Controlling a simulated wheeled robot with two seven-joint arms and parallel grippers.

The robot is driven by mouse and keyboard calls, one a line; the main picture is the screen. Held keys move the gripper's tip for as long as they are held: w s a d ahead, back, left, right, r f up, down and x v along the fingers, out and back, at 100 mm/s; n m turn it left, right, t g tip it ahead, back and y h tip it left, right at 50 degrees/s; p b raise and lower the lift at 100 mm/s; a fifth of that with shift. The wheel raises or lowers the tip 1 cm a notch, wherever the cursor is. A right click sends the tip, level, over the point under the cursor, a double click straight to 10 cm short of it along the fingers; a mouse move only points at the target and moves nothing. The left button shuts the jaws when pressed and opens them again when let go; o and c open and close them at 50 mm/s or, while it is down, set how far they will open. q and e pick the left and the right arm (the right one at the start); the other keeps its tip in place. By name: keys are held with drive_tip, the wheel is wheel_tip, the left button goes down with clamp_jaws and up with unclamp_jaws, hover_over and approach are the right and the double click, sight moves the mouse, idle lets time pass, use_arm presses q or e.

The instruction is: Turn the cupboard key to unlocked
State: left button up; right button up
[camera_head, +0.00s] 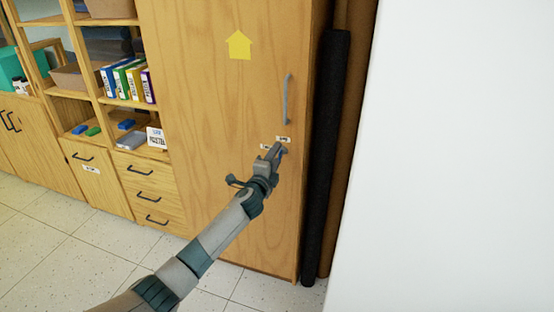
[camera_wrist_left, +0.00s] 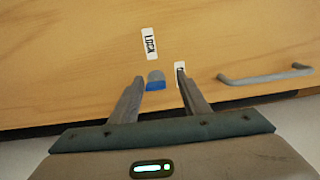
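The tall wooden cupboard door (camera_head: 215,110) stands in front of me. My left gripper (camera_wrist_left: 159,78) is at the door and open. In the left wrist view, the key (camera_wrist_left: 155,80), grey with a blue part, sits between the two fingertips with visible gaps on both sides. A white label reading LOCK (camera_wrist_left: 150,43) is near the key. A second label (camera_wrist_left: 180,68) is partly hidden by the right-hand finger. In the head view, my left gripper (camera_head: 277,150) hides the key, and the small labels (camera_head: 283,138) show just above it. My right gripper is not in view.
A grey bar handle (camera_head: 287,98) is on the door above the gripper. Dark and brown rolls (camera_head: 325,150) stand right of the cupboard, beside a white surface (camera_head: 450,150). Shelves with binders (camera_head: 130,80) and drawers (camera_head: 150,190) are at left. The tiled floor (camera_head: 40,245) is clear.

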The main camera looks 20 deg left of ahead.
use_arm(q)
drive_tip(key=shift+s+a+f, duration=0.15)
drive_tip(key=shift+s+f, duration=0.05)
drive_tip(key=shift+f, duration=0.05)
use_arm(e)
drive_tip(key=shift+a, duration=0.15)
use_arm(q)
drive_tip(key=shift+s, duration=0.1)
drive_tip(key=s+a, duration=0.1)
drive_tip(key=s, duration=1.6)
drive_tip(key=shift+s+a, duration=0.1)
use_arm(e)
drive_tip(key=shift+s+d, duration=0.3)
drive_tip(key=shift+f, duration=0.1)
